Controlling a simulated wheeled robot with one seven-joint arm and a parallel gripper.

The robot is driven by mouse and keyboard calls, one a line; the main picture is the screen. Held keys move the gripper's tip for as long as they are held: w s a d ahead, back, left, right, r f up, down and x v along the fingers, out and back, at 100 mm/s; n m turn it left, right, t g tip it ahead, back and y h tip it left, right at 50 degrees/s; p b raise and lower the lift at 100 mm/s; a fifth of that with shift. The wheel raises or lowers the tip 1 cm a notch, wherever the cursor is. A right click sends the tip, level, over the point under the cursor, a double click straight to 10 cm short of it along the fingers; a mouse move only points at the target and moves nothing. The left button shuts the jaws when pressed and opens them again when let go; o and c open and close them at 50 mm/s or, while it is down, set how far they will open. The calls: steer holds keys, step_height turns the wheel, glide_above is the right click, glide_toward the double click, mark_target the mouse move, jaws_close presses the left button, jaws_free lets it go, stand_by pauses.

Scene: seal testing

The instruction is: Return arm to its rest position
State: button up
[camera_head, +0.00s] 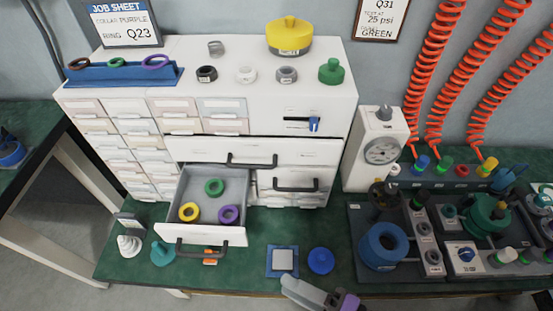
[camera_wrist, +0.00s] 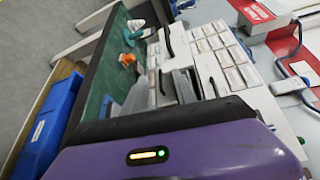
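A purple and pale grey end part of my arm (camera_head: 322,296) shows at the bottom edge of the head view, low in front of the bench and near a blue round cap. In the wrist view the purple housing of my gripper (camera_wrist: 180,155) with a dark bar fills the lower part. No held object is visible.
A white cabinet (camera_head: 250,140) has an open drawer (camera_head: 205,234) with yellow, green and purple rings. A blue square pad (camera_head: 282,261) and the blue cap (camera_head: 321,261) lie on the green bench. A test rig (camera_head: 440,240) stands at right. A blue bin (camera_wrist: 50,125) shows in the wrist view.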

steer(key=d+f+n+t+h, duration=0.15)
steer(key=d+t+h, duration=0.25)
steer(key=d+h, duration=0.75)
steer(key=s+d+r+n+t+h, duration=0.1)
steer(key=s+d+r+n, duration=0.1)
steer(key=s+r, duration=0.4)
steer(key=s+d+r+n+t+h, duration=0.1)
steer(key=s+d+r+n, duration=0.1)
steer(key=s+r+n, duration=0.2)
steer(key=s+r, duration=0.3)
steer(key=s, duration=0.2)
steer(key=shift+d+r+t+h, duration=0.15)
steer(key=shift+d+t+h, duration=0.15)
steer(key=shift+d+h, duration=0.05)
steer(key=shift+o, duration=0.5)
stand_by(4.2)
